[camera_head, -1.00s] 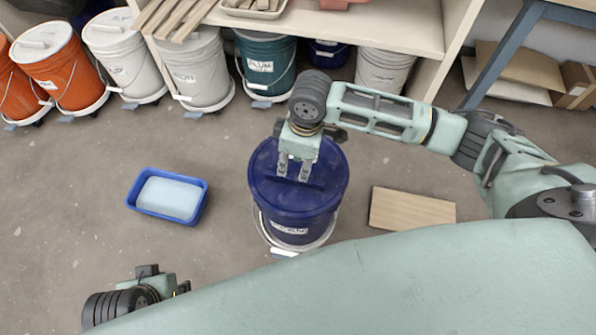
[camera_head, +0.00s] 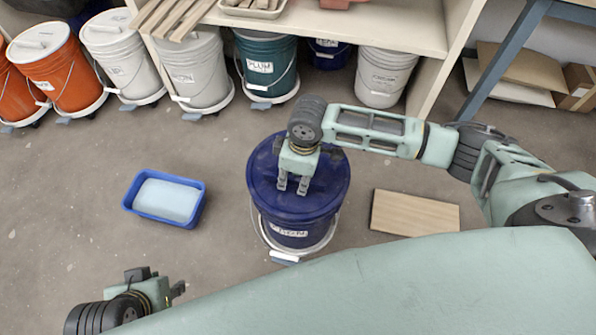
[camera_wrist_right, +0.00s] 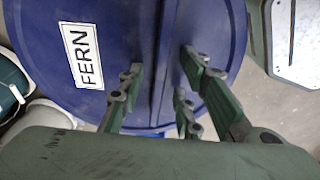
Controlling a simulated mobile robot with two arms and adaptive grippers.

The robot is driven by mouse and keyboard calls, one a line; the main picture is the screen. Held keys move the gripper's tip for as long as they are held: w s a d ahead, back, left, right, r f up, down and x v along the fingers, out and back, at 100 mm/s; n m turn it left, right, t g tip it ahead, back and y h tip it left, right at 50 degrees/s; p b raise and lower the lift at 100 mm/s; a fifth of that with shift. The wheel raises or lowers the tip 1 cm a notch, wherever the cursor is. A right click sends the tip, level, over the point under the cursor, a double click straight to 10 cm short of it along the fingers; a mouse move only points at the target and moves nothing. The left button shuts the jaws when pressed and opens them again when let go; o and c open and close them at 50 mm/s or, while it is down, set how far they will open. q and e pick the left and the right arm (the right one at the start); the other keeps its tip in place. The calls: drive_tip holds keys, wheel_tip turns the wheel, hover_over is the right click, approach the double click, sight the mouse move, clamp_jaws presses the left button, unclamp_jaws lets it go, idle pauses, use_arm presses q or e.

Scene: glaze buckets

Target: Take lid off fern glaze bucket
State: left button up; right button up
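The fern glaze bucket (camera_head: 290,222) is dark blue and stands upright on the floor in the middle of the head view. Its blue lid (camera_head: 325,182) is on it. The right wrist view shows the lid (camera_wrist_right: 95,20) close up, with a white FERN label (camera_wrist_right: 83,56) and a straight raised ridge (camera_wrist_right: 168,62) across it. My right gripper (camera_head: 292,185) is over the lid. Its fingers (camera_wrist_right: 163,75) stand apart on either side of the ridge, with gaps visible. My left gripper (camera_head: 158,284) is low at the left, away from the bucket, its fingertips not clearly visible.
A blue tub (camera_head: 132,206) with a pale block sits on the floor left of the bucket. A wooden board (camera_head: 415,212) lies to its right. Floor between is clear.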

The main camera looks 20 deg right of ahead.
drive_tip(key=shift+c, duration=0.4)
clamp_jaws()
